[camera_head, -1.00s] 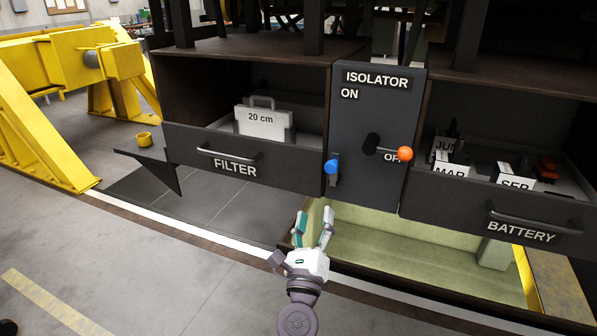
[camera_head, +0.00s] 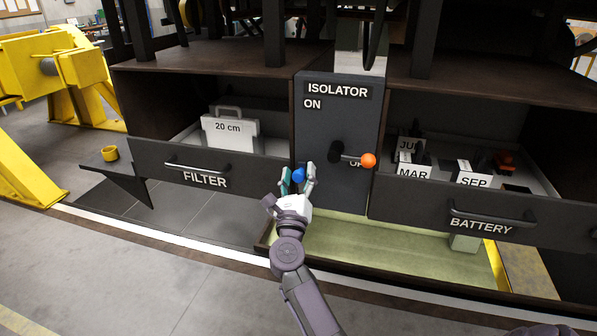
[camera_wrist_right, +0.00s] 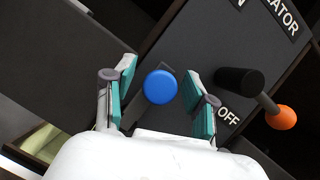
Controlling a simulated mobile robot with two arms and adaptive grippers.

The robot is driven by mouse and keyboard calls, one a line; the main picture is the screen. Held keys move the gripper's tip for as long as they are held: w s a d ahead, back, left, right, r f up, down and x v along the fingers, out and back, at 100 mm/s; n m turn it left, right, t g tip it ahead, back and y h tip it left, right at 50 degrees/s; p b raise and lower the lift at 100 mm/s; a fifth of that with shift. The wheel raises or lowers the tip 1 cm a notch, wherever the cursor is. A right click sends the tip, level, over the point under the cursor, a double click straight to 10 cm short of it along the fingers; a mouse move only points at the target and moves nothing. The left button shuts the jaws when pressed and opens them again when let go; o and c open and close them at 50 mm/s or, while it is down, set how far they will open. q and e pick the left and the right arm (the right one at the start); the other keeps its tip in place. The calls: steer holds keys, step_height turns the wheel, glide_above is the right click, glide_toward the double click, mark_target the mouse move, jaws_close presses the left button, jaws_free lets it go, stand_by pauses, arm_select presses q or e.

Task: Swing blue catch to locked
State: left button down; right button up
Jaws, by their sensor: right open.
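The blue catch (camera_head: 298,175) is a round blue knob at the lower left edge of the dark isolator panel (camera_head: 340,110). My right gripper (camera_head: 299,180) is in front of it, open, with one finger on each side of the knob. In the right wrist view the blue catch (camera_wrist_right: 160,87) sits between the two teal-padded fingers, with gaps showing on both sides. The catch's lower part is hidden by the gripper in the head view. The isolator handle (camera_head: 352,158) with its orange ball points right, beside the OFF label. My left gripper is not in view.
The FILTER drawer (camera_head: 215,170), holding a white 20 cm block (camera_head: 229,130), stands out left of the panel. Open floor lies in front.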

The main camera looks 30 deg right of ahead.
steer(key=shift+w, duration=0.1)
jaws_close()
stand_by(0.3)
steer(key=shift+w, duration=0.1)
